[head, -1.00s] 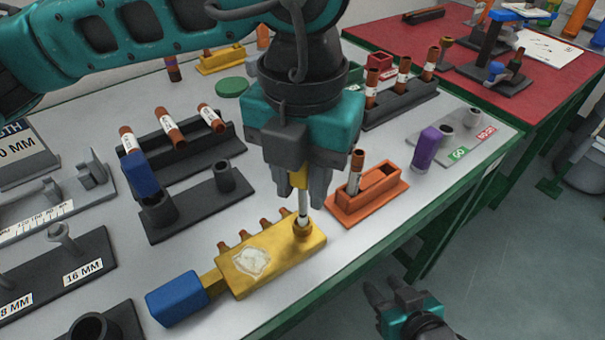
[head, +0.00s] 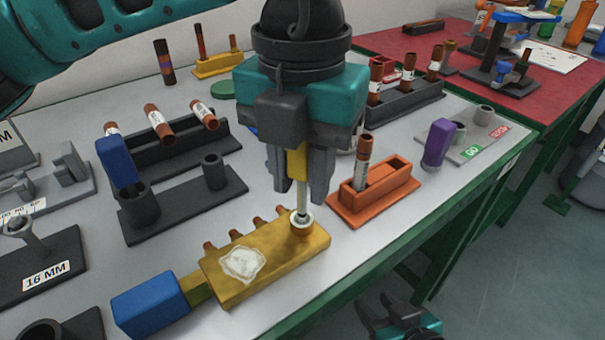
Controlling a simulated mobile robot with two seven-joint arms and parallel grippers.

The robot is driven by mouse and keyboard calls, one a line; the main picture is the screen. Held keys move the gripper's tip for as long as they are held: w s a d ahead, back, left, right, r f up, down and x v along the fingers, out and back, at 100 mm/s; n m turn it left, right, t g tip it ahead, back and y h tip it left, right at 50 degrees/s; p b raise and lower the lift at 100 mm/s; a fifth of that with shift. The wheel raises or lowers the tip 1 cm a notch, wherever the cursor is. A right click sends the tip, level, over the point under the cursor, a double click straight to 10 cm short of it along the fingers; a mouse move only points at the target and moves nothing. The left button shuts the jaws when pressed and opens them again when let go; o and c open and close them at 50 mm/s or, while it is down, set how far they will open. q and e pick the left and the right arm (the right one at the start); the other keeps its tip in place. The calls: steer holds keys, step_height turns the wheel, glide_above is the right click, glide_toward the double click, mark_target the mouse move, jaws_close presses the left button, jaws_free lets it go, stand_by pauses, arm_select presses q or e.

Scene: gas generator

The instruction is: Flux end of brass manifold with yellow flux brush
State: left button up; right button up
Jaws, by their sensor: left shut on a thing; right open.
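The brass manifold (head: 285,262) is a golden block lying near the front edge of the table, with several small copper stubs along its back side and a whitish patch on top. My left gripper (head: 298,195) is shut on the yellow flux brush (head: 297,163) and holds it upright above the manifold's right end. The brush's pale shaft points down into the round open end (head: 302,226) of the manifold; its tip is hidden there. A blue block (head: 152,303) adjoins the manifold's left end. My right gripper (head: 378,312) is open and empty, below the table's front edge.
An orange holder (head: 397,192) with a copper tube stands just right of the manifold. A dark stand (head: 185,205) with a blue-handled tool is behind left. A purple object (head: 437,143) stands further right. A red table (head: 420,47) lies beyond.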

steer(key=shift+d+f, duration=0.1)
arm_select(q)
steer(key=shift+r+p, duration=2)
steer(key=shift+r, duration=1.05)
arm_select(e)
step_height(320, 180, up, 4)
steer(key=shift+s+f, duration=0.1)
steer(key=shift+f, duration=0.05)
arm_select(q)
steer(key=shift+a, duration=0.1)
arm_select(e)
steer(key=shift+d, duration=0.1)
